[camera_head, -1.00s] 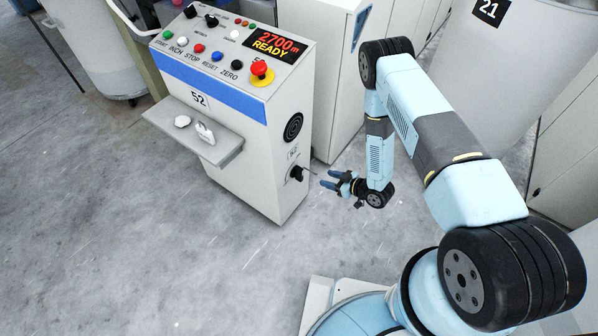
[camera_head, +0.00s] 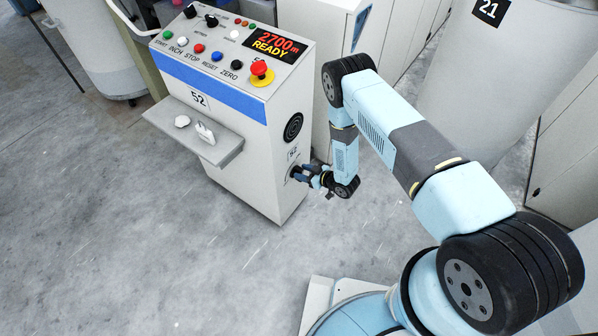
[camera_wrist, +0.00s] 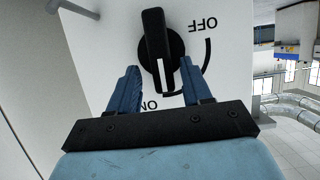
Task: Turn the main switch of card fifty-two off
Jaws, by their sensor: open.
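The control cabinet of card fifty-two (camera_head: 250,160) stands left of my arm, with a "52" label on its front and side. Its main switch is a black rotary knob (camera_wrist: 154,38) on the cabinet's side face, low down. In the wrist view the ON and OFF lettering appears upside down, and the knob's white line points toward ON. My gripper (camera_wrist: 160,80) is open, with one blue finger on each side of the knob's lower end. In the head view my gripper (camera_head: 306,173) is at the side face and hides most of the knob.
The cabinet's top panel (camera_head: 225,50) carries coloured buttons, a red emergency stop (camera_head: 260,70) and a display reading "2700m READY". A shelf (camera_head: 215,151) with white fibre tufts juts from its front. The floor in front is clear. A large can marked 21 (camera_head: 490,70) stands at the upper right.

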